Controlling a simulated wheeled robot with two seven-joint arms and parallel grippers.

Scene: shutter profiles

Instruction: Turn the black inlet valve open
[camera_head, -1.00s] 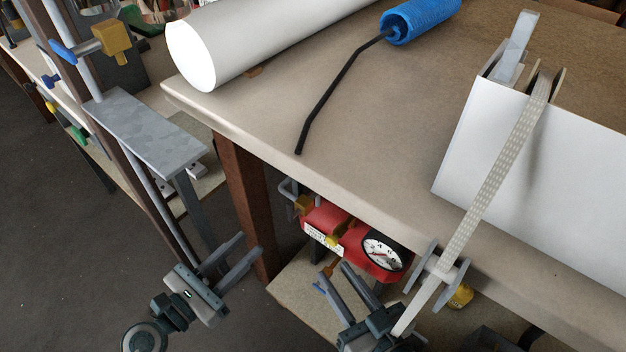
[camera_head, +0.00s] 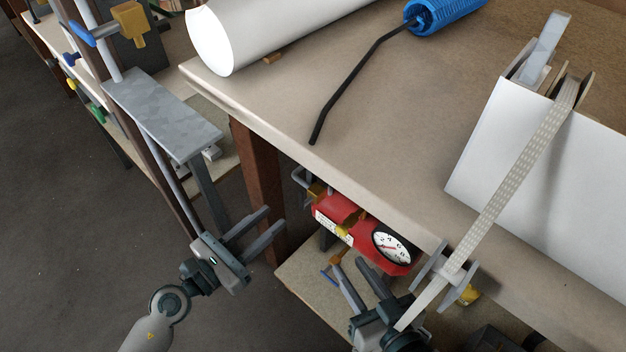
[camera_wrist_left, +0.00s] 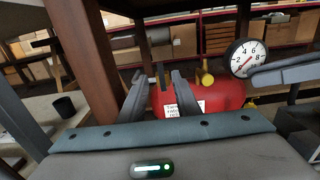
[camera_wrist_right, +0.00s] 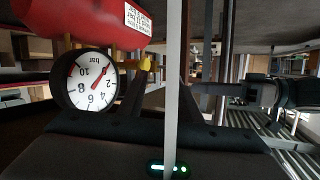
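The red tank (camera_head: 362,235) lies under the table edge, with a round white gauge (camera_head: 391,247), a brass fitting (camera_head: 318,188) at its left end and a yellow part (camera_head: 345,230). In the left wrist view, a dark upright piece (camera_wrist_left: 160,75) shows between the fingers, in front of the tank; I cannot tell whether it is the black inlet valve. My left gripper (camera_head: 272,222) is open and empty, left of the tank and apart from it. My right gripper (camera_head: 348,266) is open below the tank; the gauge shows close by in the right wrist view (camera_wrist_right: 91,82).
A table leg (camera_head: 258,190) stands beside my left gripper. The table edge (camera_head: 330,165) overhangs the tank. A pale strap (camera_head: 500,190) hangs from the white box (camera_head: 550,165) past my right gripper. A lower shelf (camera_head: 315,290) lies beneath. A grey metal plate (camera_head: 160,115) is at left.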

